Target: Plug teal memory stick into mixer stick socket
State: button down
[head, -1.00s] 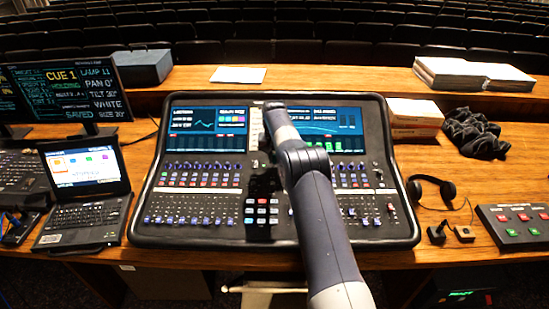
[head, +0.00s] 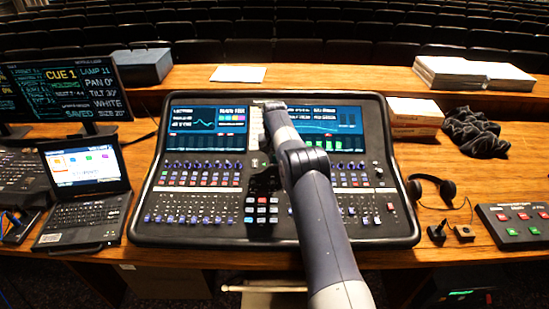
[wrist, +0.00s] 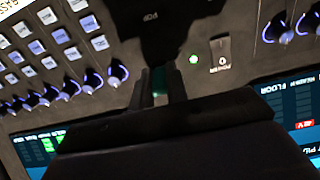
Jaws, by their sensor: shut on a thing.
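The mixer (head: 165,228) is a large dark console in the middle of the desk. My gripper (wrist: 160,78) is shut, low over the panel in the wrist view. A thin greenish-teal sliver of the memory stick (wrist: 158,84) shows between the fingers; the rest of it is hidden. A dark shape with small white lettering (wrist: 150,17) lies just beyond the fingertips. I cannot tell whether it is the stick socket or whether the stick touches it. In the head view my arm covers part of the mixer, and the gripper and stick are not clear.
Near the gripper are a lit green lamp (wrist: 194,59), a small grey panel fitting (wrist: 221,52) and several knobs (wrist: 117,73). A laptop (head: 85,190) stands left of the mixer; headphones (head: 432,187) and a button box (head: 515,222) lie to its right.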

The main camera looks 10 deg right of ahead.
jog(key=shift+f, duration=0.2)
jog(key=c, duration=1.3)
grip_release()
jog(key=shift+r, duration=0.1)
jog(key=r, duration=0.3)
jog(key=r+b, duration=0.1)
jog(key=r, duration=0.3)
jog(key=s+r+b, duration=0.1)
jog(key=r, duration=0.2)
jog(key=shift+a+r, duration=0.1)
jog(key=shift+r, duration=0.15)
jog(key=f, duration=0.3)
jog(key=f+p, duration=0.1)
jog(key=f, duration=0.3)
jog(key=w+f+p, duration=0.1)
jog(key=f, duration=0.2)
jog(key=shift+f, duration=0.35)
jog(key=shift+r, duration=0.1)
